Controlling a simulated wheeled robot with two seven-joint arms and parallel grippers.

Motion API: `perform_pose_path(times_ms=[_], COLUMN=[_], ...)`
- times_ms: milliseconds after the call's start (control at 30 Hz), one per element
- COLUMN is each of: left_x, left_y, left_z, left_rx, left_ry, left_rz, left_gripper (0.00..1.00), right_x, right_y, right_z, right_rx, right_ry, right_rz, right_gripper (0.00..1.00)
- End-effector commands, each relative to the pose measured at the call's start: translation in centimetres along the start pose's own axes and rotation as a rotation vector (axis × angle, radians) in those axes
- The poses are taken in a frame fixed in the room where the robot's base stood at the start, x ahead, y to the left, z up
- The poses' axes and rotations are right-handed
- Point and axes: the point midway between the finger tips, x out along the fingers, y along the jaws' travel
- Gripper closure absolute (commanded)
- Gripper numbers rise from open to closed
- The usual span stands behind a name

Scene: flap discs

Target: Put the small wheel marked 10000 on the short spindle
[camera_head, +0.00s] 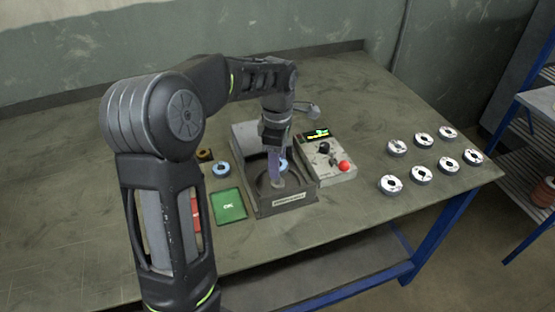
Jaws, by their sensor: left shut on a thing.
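My left gripper (276,181) points down into the open guard of a grey machine (288,205) at the middle of the table. It is shut on a small pale wheel low in the guard, mostly hidden by the fingers; I cannot read any marking on it. A blue-rimmed wheel (284,165) shows partly behind the fingers. Another blue-rimmed wheel (222,169) lies on the table left of the machine. I cannot make out the short spindle, nor whether the held wheel is around it. My right gripper is not in view.
A control box (325,160) with a red button and lit display stands right of the machine. Several grey-white wheels (420,174) lie at the right. A green OK mat (230,206) and a red mat (196,213) lie left, with a brown ring (205,154) behind.

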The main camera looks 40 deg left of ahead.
Motion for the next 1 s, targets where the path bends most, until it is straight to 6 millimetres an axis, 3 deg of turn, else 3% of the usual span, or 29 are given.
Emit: perform_pose_path(times_ms=[1000], left_x=[0.74], left_y=[0.01], left_z=[0.01], left_rx=[0.0], left_ry=[0.0], left_rz=[0.0], left_gripper=[0.93], right_x=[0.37], right_y=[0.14], right_z=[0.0], right_rx=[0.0], right_ry=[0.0], right_rz=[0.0], right_gripper=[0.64])
